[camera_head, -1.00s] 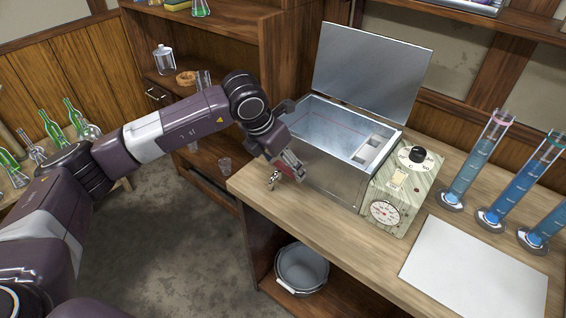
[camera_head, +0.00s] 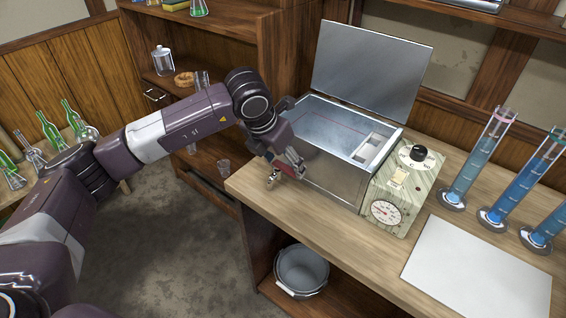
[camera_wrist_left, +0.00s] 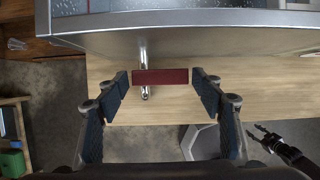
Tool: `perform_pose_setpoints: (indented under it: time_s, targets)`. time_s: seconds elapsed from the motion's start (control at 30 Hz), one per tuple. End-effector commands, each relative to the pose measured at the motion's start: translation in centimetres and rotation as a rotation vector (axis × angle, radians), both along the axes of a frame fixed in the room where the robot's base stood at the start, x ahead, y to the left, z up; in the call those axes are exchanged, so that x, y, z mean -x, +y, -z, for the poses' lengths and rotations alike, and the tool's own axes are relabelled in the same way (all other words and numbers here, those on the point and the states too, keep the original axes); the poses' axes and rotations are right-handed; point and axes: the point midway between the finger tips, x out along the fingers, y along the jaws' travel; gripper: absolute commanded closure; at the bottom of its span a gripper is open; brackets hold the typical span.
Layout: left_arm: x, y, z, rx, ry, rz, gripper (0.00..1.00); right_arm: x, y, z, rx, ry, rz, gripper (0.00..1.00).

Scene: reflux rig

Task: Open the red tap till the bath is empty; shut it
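The metal bath (camera_head: 325,165) stands on the bench with its lid raised. Its inside looks pale blue-grey, and I cannot tell the water level. The tap's red handle (camera_wrist_left: 160,77) lies crosswise over its chrome pipe (camera_wrist_left: 144,55); the tap spout (camera_head: 272,181) shows at the bath's left front with no visible stream. My left gripper (camera_wrist_left: 161,78), also in the head view (camera_head: 287,168), is open, one finger at each end of the red handle, with narrow gaps showing. My right gripper (camera_wrist_left: 260,133) appears small in the wrist view, its fingers apart and empty.
A grey bucket (camera_head: 302,270) stands on the lower shelf under the bench's left part. A control panel (camera_head: 398,190) with dial and gauge adjoins the bath. Several blue-filled cylinders (camera_head: 468,165) and a white sheet (camera_head: 477,268) occupy the bench's right side.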

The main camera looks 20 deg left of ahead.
Motion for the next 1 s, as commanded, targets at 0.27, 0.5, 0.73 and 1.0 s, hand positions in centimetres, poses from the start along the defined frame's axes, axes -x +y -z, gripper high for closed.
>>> perform_pose_setpoints:
  time_s: [0.27,0.5,0.73,1.0]
  targets:
    - [0.0,0.0,0.0,-0.001,0.0,0.002,0.26,0.0,-0.2,0.0,0.003,0.0,0.002,0.6]
    - [0.4,0.2,-1.1,0.0,-0.002,0.002,0.26,0.2,-0.2,0.0,0.002,0.003,0.002,0.6]
    - [2.0,0.7,-5.5,0.0,-0.006,0.002,0.26,0.1,-0.1,0.0,0.001,0.002,0.002,0.6]
    - [3.8,1.3,-9.9,0.0,-0.002,0.002,0.26,0.0,0.0,0.0,0.0,0.001,0.002,0.6]
